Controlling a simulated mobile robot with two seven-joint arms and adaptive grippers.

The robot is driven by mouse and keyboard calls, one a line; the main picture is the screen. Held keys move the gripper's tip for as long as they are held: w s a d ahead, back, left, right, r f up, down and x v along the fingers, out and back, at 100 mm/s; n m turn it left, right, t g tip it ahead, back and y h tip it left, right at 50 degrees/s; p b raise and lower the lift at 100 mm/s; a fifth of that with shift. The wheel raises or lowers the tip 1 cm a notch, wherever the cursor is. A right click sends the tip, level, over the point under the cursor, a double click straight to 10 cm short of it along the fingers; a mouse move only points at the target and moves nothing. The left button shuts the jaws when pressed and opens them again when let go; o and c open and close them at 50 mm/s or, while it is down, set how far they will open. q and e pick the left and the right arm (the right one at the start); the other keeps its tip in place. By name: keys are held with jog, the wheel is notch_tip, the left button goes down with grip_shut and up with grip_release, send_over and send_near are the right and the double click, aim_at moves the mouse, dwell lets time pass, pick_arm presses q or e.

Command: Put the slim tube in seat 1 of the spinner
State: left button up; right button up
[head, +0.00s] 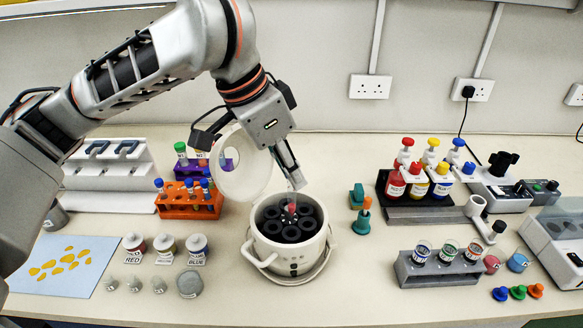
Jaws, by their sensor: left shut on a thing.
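The spinner (259,253) is a white round pot in the middle of the bench, with its pale round lid (236,178) tipped up at the back left. Inside is a dark rotor (290,229) with several black seats. My left gripper (297,184) reaches down over the back of the spinner's opening, shut. A slim tube (291,208) with a red part shows just under the fingertips, over the rotor's middle. The tube is small here, and I cannot tell whether its lower end is in a seat. Seat numbers are not readable. My right gripper is out of view.
An orange rack (187,211) and a purple rack hold capped tubes left of the spinner. Labelled jars (165,246) stand front left. A teal pipette-like piece (362,222), a bottle stand (415,199) and a grey rack (437,272) are on the right. The front middle bench is clear.

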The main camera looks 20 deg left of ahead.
aim_at(291, 210)
pick_arm(q)
jog(key=shift+s+f, duration=0.2)
jog(key=shift+f, duration=0.3)
jog(key=shift+w+f, duration=0.1)
jog(key=shift+f, duration=1.2)
jog(key=shift+f+b, duration=0.3)
jog(key=shift+b, duration=0.3)
jog(key=shift+f+b, duration=0.25)
jog(key=shift+b, duration=0.15)
jog(key=shift+f+b, duration=0.3)
jog(key=shift+b, duration=0.2)
jog(key=shift+f+b, duration=0.25)
jog(key=shift+b, duration=0.15)
jog(key=shift+f, duration=0.1)
jog(key=shift+f+p, duration=0.25)
jog(key=shift+p, duration=0.1)
jog(key=shift+f, duration=1.15)
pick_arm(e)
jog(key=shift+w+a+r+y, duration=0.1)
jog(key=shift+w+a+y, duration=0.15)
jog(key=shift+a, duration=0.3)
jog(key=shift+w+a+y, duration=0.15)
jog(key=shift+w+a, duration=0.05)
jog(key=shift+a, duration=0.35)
pick_arm(q)
jog(key=shift+f, duration=0.3)
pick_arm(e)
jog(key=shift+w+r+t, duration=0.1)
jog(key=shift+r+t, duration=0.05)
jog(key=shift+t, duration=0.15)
